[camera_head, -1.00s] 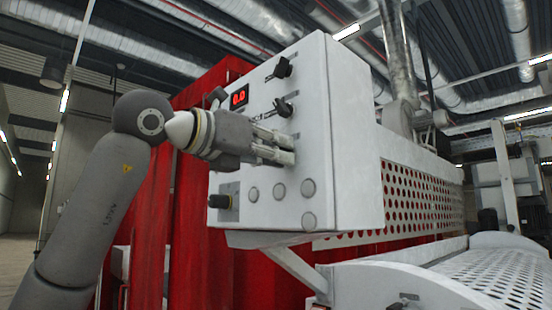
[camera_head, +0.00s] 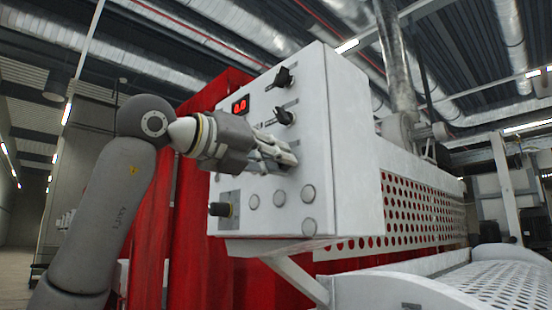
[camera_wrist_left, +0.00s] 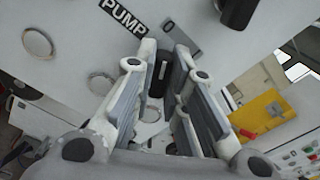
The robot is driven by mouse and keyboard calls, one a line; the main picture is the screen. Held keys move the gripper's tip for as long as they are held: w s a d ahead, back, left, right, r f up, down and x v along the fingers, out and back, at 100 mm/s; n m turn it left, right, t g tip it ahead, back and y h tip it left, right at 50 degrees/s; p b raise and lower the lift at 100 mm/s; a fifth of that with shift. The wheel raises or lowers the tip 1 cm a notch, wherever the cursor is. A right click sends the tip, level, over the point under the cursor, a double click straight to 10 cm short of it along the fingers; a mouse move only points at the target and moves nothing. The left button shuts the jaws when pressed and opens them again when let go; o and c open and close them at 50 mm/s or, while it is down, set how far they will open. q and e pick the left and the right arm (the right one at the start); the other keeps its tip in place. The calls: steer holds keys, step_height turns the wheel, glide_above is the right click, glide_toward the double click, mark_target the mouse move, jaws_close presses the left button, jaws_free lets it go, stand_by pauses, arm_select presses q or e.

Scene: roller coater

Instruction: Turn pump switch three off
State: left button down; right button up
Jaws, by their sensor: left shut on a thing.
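My left gripper (camera_head: 287,158) is at the front of the white control box, below two black rotary switches, the top one (camera_head: 284,77) and the one under it (camera_head: 283,116). In the left wrist view, its two fingers (camera_wrist_left: 163,95) stand on either side of a black switch knob (camera_wrist_left: 163,70) with a pale line on it, shut on it. This is the lowest switch in the column; in the head view the fingers hide most of it. A black label reading PUMP (camera_wrist_left: 123,15) lies beside it, with a 0 mark nearby. My right gripper is not in view.
Another black switch (camera_wrist_left: 237,12) is close to the fingers.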

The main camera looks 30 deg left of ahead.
arm_select(q)
steer(key=shift+r, duration=0.1)
steer(key=c, duration=1.5)
jaws_free()
steer(key=shift+o, duration=0.2)
steer(key=v, duration=1.2)
steer(key=shift+w, duration=0.1)
